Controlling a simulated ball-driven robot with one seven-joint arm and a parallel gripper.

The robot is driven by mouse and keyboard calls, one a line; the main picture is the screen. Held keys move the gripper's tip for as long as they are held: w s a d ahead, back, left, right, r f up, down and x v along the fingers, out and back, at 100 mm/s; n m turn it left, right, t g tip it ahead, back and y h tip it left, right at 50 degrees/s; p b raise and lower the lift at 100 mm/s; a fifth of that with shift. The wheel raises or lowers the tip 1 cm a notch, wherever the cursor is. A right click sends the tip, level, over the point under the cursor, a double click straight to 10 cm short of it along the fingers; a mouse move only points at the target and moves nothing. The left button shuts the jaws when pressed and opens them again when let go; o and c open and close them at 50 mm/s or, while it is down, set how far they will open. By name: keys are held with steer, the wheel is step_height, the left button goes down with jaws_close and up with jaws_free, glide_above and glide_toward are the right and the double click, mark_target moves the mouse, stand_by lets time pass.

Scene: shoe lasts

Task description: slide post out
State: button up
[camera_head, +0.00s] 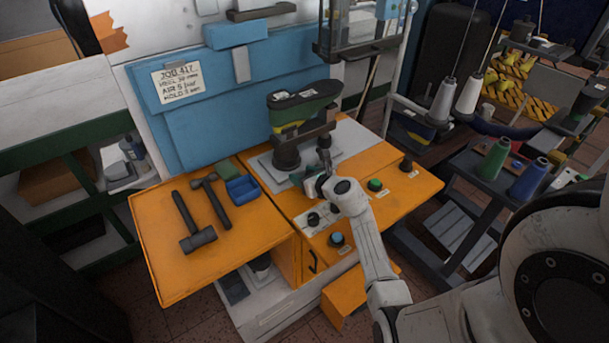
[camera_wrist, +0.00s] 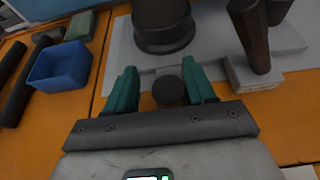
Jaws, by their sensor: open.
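A thick dark post (camera_head: 286,156) stands upright on a grey plate (camera_head: 262,166) and carries a green, black and yellow shoe last (camera_head: 303,106). The lower part of the post shows in the wrist view (camera_wrist: 163,28). My gripper (camera_head: 316,183) is low in front of the post. In the wrist view my gripper (camera_wrist: 164,84) is open, with a green finger on each side of a small dark round knob (camera_wrist: 170,91). Gaps show between the knob and both fingers. I cannot tell how the knob joins the post.
A blue tray (camera_head: 243,188), a green block (camera_head: 226,168) and two dark hammers (camera_head: 198,238) lie left on the orange table. A dark upright piece on a pale block (camera_wrist: 254,74) stands right of the post. Buttons (camera_head: 374,185) and knobs dot the right panel.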

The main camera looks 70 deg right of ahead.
steer(key=shift+s, duration=0.15)
steer(key=shift+s+r, duration=0.2)
steer(key=shift+s, duration=0.1)
steer(key=v, duration=1)
steer(key=shift+a+p, duration=0.15)
steer(key=shift+p, duration=0.2)
